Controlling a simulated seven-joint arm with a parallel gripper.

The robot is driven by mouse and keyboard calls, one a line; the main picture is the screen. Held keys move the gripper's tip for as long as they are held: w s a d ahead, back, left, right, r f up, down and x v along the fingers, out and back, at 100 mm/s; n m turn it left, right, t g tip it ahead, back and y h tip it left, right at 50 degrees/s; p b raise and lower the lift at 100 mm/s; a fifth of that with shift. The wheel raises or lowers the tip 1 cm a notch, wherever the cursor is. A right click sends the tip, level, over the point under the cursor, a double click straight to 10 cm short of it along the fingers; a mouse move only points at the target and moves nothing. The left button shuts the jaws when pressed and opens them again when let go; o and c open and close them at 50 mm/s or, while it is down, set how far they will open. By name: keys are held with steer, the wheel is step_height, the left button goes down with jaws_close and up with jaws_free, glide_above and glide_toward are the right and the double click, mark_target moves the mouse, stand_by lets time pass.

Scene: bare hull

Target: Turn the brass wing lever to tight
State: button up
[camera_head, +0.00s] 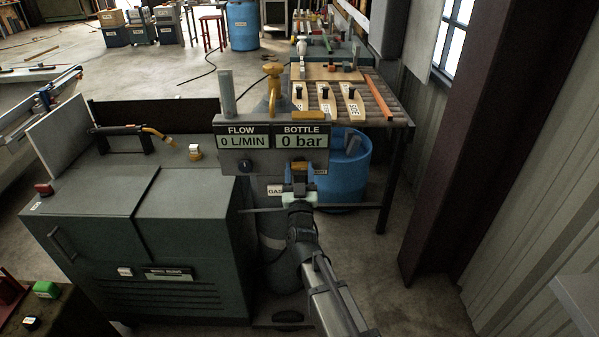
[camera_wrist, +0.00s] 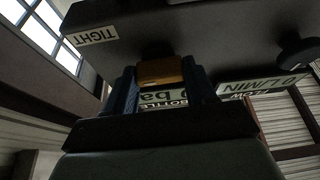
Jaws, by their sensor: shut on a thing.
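The brass wing lever (camera_head: 299,166) sits low on the grey gauge panel (camera_head: 230,165), under the displays reading FLOW 0 L/MIN and BOTTLE 0 bar. My gripper (camera_head: 299,183) reaches up to it from below. In the wrist view my gripper's blue fingers (camera_wrist: 161,74) are shut on the lever (camera_wrist: 160,68), one on each side. A TIGHT label (camera_wrist: 96,36) shows upside down at upper left of the wrist view, apart from the lever. A small label right of the lever is too small to read in the head view. The lever's exact angle is hard to tell.
A grey gas bottle (camera_head: 272,225) stands behind my arm, with a yellow valve (camera_head: 272,72) on top. A green-grey machine cabinet (camera_head: 140,230) is at left. A blue drum (camera_head: 347,175) and a roller table (camera_head: 372,98) stand behind. A dark steel column (camera_head: 475,150) rises at right.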

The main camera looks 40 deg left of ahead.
steer(key=o, duration=1)
steer(key=shift+o, duration=0.2)
steer(key=shift+d, duration=0.1)
steer(key=v, duration=1.3)
steer(key=shift+s+d+f, duration=0.15)
steer(key=shift+s, duration=0.15)
